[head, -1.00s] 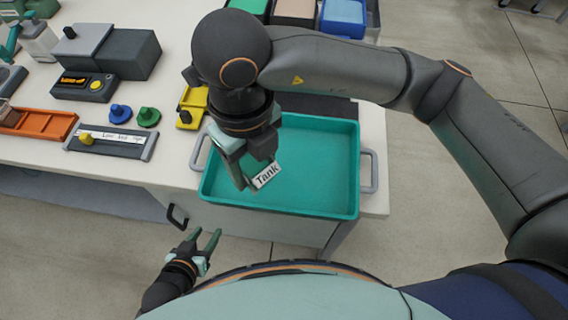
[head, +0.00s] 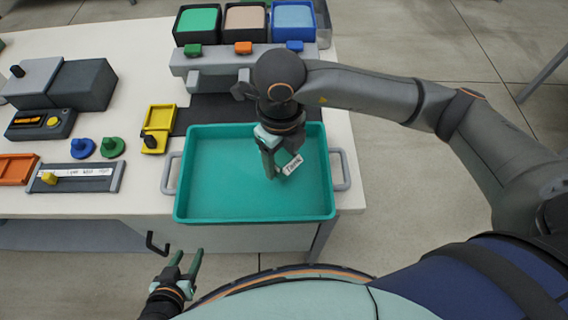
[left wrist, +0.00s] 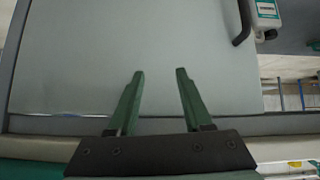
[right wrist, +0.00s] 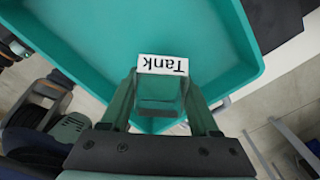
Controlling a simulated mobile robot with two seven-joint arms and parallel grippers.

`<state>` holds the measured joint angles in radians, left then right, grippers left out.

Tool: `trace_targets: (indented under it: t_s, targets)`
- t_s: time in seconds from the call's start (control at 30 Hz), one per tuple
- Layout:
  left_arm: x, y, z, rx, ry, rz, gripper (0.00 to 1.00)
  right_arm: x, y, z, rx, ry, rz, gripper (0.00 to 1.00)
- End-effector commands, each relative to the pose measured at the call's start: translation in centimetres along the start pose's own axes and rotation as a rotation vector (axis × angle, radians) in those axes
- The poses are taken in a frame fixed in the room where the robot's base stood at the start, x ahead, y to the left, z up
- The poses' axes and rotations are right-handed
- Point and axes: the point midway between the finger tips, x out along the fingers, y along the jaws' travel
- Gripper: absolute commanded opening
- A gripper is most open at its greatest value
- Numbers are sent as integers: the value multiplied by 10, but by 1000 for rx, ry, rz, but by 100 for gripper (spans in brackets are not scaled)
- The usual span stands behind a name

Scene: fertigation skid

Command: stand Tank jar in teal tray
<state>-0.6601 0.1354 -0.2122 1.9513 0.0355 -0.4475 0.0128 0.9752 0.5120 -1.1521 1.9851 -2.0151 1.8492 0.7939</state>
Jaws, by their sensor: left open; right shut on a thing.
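The Tank jar (right wrist: 160,92) is a small clear jar with a white label reading "Tank"; its label (head: 292,165) also shows in the head view. My right gripper (head: 279,168) is shut on the jar and holds it over the right half of the teal tray (head: 205,205). In the right wrist view the jar sits between the two fingers, with the teal floor behind it. I cannot tell whether the jar touches the tray floor. My left gripper (head: 187,262) is open and empty, low in front of the bench, facing a pale cabinet panel in the left wrist view (left wrist: 160,95).
The tray is otherwise empty and has grey handles at both sides. Behind it stands a grey dispenser (head: 215,60) with green, beige and blue bins. Left of it lie a yellow holder (head: 158,120), blue and green knobs, a slider panel (head: 75,178) and grey boxes.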

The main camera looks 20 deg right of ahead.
Motion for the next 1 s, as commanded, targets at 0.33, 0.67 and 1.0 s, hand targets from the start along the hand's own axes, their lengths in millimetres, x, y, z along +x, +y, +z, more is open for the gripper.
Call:
trace_targets:
  t_s: [0.33,0.67,1.0]
  targets:
    - [1,0,4,-1,-7,1,50,39,-9,-1,0,3,0,2]
    - [3,1,5,-1,-6,2,50,43,-8,0,-1,0,0,2]
    - [5,2,-4,3,9,6,50,43,-8,0,0,1,0,92]
